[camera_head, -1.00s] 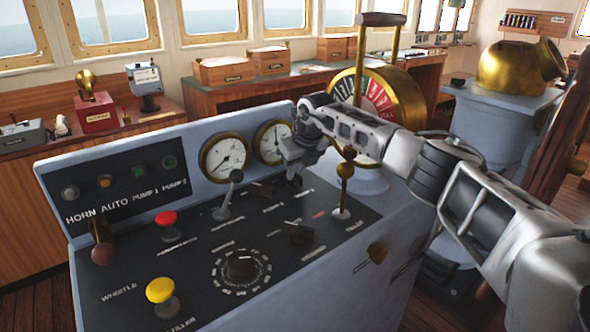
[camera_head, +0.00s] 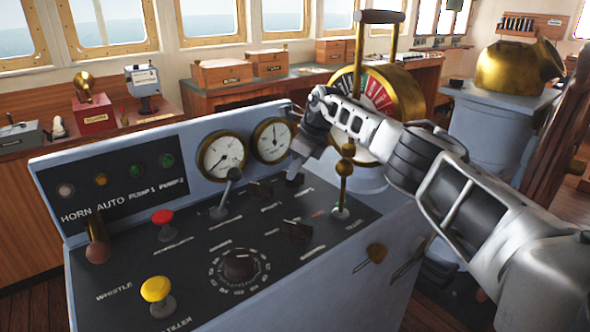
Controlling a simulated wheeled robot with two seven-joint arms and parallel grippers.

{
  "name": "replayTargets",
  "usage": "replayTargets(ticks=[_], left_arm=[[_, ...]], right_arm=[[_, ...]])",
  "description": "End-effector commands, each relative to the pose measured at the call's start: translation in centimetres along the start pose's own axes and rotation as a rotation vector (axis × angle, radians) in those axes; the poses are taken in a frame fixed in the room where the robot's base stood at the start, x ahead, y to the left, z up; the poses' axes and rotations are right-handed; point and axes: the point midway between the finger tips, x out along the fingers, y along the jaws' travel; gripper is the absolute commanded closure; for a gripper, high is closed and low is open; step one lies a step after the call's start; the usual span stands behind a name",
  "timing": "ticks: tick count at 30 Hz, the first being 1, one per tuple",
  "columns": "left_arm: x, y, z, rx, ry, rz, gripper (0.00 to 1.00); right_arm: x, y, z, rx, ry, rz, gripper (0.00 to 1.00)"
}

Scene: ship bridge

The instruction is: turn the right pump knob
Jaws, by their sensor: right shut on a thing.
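The console (camera_head: 205,290) has a sloped black panel with two dark pump knobs below its gauges. The left pump knob (camera_head: 260,190) is in clear view. The right pump knob (camera_head: 294,181) is mostly covered by my right gripper (camera_head: 297,171). This gripper points down from above and is shut on the right pump knob; its fingertips are small and dark here, so the knob's angle is hard to tell. My left gripper is not in view.
A brass-topped lever (camera_head: 344,180) stands just right of my right gripper. A grey-tipped lever (camera_head: 228,190) stands left of the knobs. Two round gauges (camera_head: 223,157) are behind them. Another dark knob (camera_head: 297,232) sits nearer. The brass telegraph (camera_head: 404,84) rises behind my arm.

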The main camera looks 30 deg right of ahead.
Motion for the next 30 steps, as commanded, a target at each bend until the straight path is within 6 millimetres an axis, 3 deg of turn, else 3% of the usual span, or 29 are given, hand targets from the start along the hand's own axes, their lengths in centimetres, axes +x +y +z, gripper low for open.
replayTargets(ticks=[12, 13, 15, 24, 30], left_arm=[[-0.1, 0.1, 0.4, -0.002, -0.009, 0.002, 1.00], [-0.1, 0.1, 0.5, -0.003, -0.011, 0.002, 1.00], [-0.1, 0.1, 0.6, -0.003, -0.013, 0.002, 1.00], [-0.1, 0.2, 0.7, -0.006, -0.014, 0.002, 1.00], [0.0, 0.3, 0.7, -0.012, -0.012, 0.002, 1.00]], right_arm=[[-0.1, 0.0, 0.1, -0.010, -0.002, 0.000, 1.00], [-0.2, 0.0, 0.1, -0.010, -0.002, 0.000, 0.80], [-0.1, 0.0, 0.1, -0.009, -0.002, 0.000, 0.66], [-0.3, -0.1, 0.0, -0.008, -0.001, 0.001, 0.66], [-3.0, -0.1, -0.1, -0.009, -0.001, -0.002, 0.66]])
